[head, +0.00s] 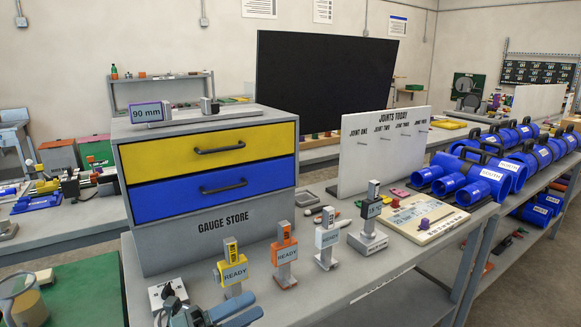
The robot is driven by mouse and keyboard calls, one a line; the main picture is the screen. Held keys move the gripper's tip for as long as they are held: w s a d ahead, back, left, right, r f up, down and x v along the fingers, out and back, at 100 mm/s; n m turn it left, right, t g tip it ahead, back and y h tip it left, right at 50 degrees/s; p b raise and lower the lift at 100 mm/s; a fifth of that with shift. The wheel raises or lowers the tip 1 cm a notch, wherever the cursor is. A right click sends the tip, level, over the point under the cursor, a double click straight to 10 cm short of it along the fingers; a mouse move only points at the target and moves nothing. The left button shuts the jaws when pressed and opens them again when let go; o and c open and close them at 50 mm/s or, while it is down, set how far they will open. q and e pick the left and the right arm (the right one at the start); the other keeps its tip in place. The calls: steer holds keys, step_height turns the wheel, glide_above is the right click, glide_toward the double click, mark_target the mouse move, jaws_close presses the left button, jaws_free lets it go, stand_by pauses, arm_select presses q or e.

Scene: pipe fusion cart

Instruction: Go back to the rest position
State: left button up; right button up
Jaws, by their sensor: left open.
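My left gripper (212,315) shows at the bottom edge of the head view, cut off by the frame. It is grey-blue, open, with nothing seen between its fingers. It is low in front of the bench's near edge, close to a small white block with a dark round part (168,294). Just beyond it stand a yellow READY gauge (232,272) and an orange READY gauge (285,257). My right gripper is not in view.
The gauge store (220,225) has a yellow and a blue drawer, both shut. White gauge (327,238) and dark-headed gauge (368,222) stand right of the READY gauges.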

arm_select(q)
steer(key=s+a+f+n+y, duration=0.2)
steer(key=s+f+n+y, duration=0.3)
steer(key=f+n, duration=0.3)
steer(key=s+a+f+n+t+y, duration=0.1)
steer(key=s+f+n+y, duration=0.4)
steer(key=n, duration=0.8)
steer(key=s+a+f+n+t+y, duration=0.1)
steer(key=s+a+f+n+y, duration=0.2)
steer(key=s+f+n+y, duration=0.3)
step_height(320, 180, down, 5)
steer(key=s+n, duration=0.1)
steer(key=n, duration=0.4)
steer(key=shift+a, duration=0.15)
